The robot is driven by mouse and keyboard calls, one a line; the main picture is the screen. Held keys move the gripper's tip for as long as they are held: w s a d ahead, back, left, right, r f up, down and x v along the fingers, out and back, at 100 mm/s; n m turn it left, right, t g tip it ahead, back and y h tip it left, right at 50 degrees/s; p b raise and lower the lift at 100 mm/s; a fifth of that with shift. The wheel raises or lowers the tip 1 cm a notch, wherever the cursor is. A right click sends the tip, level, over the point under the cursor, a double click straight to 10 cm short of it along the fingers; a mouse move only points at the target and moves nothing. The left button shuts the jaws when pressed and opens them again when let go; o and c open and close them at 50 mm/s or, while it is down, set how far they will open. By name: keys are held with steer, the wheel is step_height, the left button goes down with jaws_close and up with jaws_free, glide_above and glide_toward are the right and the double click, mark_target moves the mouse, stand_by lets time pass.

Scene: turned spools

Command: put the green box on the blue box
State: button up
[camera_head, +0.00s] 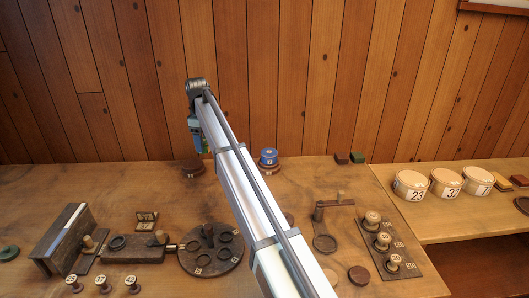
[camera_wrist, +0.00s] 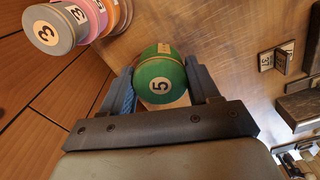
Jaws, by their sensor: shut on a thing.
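The green round box (camera_wrist: 160,78), with a label reading 5, is between the two fingers of my gripper (camera_wrist: 160,88) in the wrist view. My gripper is shut on it. In the head view only a sliver of green (camera_head: 206,149) shows under the wrist, and the arm hides most of the gripper. The blue box (camera_head: 268,155) sits on a reddish-brown round base (camera_head: 268,169) just right of my arm, near the wall. The green box is apart from the blue box, to its left.
A stack with a grey box (camera_wrist: 52,30) on top is beside the green box in the wrist view. A brown disc (camera_head: 192,168) lies below my gripper. A round tray (camera_head: 212,262), a dark rack (camera_head: 62,240) and several cream boxes (camera_head: 410,186) stand elsewhere.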

steer(key=s+d+m, duration=0.5)
steer(key=s+d, duration=0.5)
steer(key=d, duration=0.5)
steer(key=s+d+m, duration=0.5)
steer(key=s+d, duration=0.4)
steer(key=d, duration=0.6)
step_height(320, 180, up, 5)
steer(key=n, duration=1.6)
glide_above(270, 151)
steer(key=shift+s+f, duration=0.1)
steer(key=shift+f, duration=4.95)
steer(key=shift+f, duration=0.1)
steer(key=o, duration=1)
steer(key=shift+o, duration=0.2)
